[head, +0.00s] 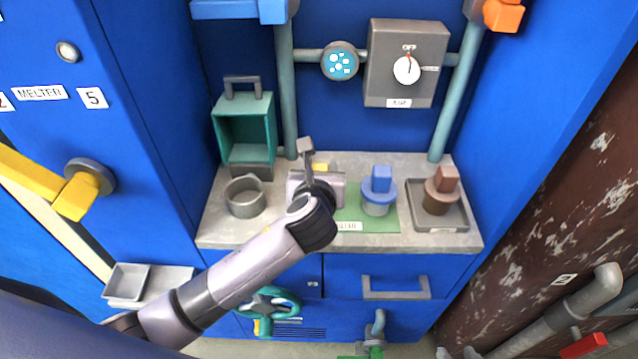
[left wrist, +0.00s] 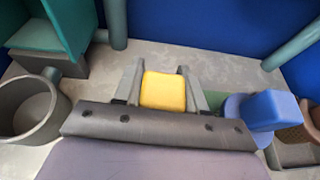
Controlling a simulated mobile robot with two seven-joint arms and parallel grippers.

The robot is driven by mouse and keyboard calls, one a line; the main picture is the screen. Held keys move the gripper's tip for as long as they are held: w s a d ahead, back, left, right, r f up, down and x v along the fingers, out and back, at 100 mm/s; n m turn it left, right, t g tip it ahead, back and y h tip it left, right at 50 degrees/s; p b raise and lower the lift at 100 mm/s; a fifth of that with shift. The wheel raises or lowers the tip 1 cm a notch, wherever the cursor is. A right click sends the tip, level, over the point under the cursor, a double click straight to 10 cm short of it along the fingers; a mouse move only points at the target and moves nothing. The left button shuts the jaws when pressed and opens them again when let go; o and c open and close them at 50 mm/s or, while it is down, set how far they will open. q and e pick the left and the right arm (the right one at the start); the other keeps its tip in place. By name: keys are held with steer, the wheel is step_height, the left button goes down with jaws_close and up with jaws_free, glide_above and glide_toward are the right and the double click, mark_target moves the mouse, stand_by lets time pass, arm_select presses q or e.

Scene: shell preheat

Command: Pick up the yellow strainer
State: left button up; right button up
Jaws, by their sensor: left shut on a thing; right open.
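The yellow strainer shows as a yellow block-shaped handle (left wrist: 163,90) between the two fingers of my left gripper (left wrist: 162,88) in the left wrist view. The fingers are shut on it from both sides. In the head view a small patch of the yellow handle (head: 321,167) shows beside my left gripper (head: 313,172) at the middle of the grey counter. The strainer's lower part is hidden behind the gripper and wrist, so I cannot tell whether it touches the counter. My right gripper is not clearly seen in either view.
On the counter (head: 270,235), a grey round pot (head: 245,198) stands left and a teal open box (head: 243,130) stands behind it. Right of my gripper are a blue-topped strainer (head: 378,190) on a green mat (head: 352,215) and a brown-topped one (head: 441,190) on a grey tray (head: 463,215).

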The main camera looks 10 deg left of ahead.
arm_select(q)
steer(key=shift+s+f, duration=0.15)
steer(key=shift+f, duration=0.15)
